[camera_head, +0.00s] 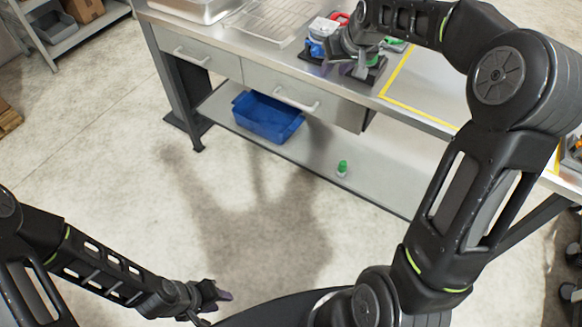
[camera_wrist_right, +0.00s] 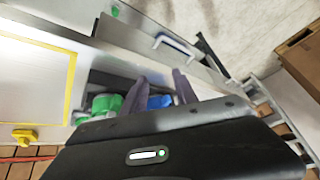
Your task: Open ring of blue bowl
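A row of dispensers stands on a dark base on the steel workbench, with blue, red and green parts. The blue part (camera_head: 319,47) is at the left of the row in the head view, and some blue (camera_wrist_right: 159,101) shows between my right fingers in the wrist view. My right gripper (camera_head: 364,66) is over the front of the row. Its fingers are apart in the wrist view (camera_wrist_right: 160,76), with no clear contact on the blue part. The ring cannot be made out. My left gripper (camera_head: 218,294) hangs low over the floor, far from the bench; its finger gap is unclear.
A green part (camera_wrist_right: 106,104) is left of my right fingers in the wrist view. A wire rack (camera_head: 268,18) lies left of the dispensers. Yellow tape (camera_head: 395,75) marks the bench to the right. A blue bin (camera_head: 266,117) and a green-capped bottle (camera_head: 342,168) are on the lower shelf.

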